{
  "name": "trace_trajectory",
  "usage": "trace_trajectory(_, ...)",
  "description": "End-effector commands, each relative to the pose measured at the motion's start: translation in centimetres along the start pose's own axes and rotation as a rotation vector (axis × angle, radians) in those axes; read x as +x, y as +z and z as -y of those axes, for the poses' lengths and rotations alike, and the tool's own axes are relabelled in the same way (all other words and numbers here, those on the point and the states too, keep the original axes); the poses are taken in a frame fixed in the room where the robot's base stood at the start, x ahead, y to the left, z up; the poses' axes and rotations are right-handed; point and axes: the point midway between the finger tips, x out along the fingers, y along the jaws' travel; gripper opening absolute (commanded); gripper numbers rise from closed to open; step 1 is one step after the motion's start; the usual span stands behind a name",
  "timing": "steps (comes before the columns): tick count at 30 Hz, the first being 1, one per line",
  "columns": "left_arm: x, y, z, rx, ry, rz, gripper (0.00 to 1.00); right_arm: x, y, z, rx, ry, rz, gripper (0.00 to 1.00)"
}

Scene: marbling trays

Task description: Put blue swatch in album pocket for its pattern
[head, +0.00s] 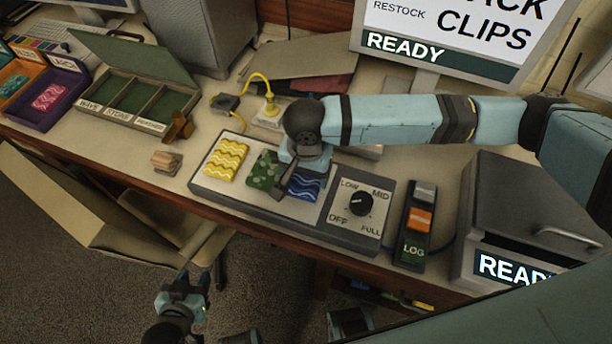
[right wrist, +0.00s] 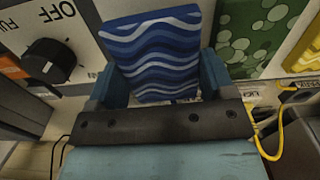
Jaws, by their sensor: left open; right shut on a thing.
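The blue swatch (head: 308,188) has a wavy pattern in light and dark blue. It also shows in the right wrist view (right wrist: 155,50), between my two right fingers. My right gripper (head: 297,186) is shut on it, at the right end of the pale plate; I cannot tell whether it is clear of the plate. The album (head: 119,124) lies open at the left, with three green pockets. Its labels read WAVE, STONE and a third too small to read. No swatch shows in the pockets. My left gripper (head: 186,289) is open and empty, low in front of the table.
A yellow wavy swatch (head: 226,159) and a green spotted swatch (head: 264,171) lie on the plate (head: 205,182). A dial panel (head: 345,235) adjoins it. A wooden block (head: 166,161) and a brown clip-like piece (head: 180,127) stand between plate and album. A yellow cable (head: 262,80) runs behind.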

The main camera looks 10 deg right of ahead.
Motion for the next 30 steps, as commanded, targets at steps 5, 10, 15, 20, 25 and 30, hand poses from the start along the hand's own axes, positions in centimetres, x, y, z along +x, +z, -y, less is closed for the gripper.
trace_trajectory(5,-1.1,-1.9,0.0,0.0,0.0,-0.003,0.43,1.9,0.1,0.0,0.0,0.002,0.001,0.52)
trace_trajectory(10,-1.1,-2.0,-0.1,0.0,0.0,-0.01,0.43,2.1,0.1,0.0,-0.001,0.0,0.0,0.52)
trace_trajectory(15,-1.2,-2.0,-0.1,0.0,0.001,-0.005,0.43,2.4,0.1,0.0,0.0,0.001,0.001,0.52)
trace_trajectory(20,-1.1,-1.7,-0.1,0.0,0.001,-0.001,0.43,2.5,0.0,0.0,0.0,0.001,0.0,1.0)
trace_trajectory(25,-1.1,-1.5,-0.1,0.0,0.001,0.002,0.43,2.5,0.0,0.0,0.0,0.001,0.0,1.0)
trace_trajectory(30,-0.5,-0.8,-0.1,0.0,0.001,0.0,0.43,2.8,0.0,0.0,-0.001,0.0,-0.001,1.0)
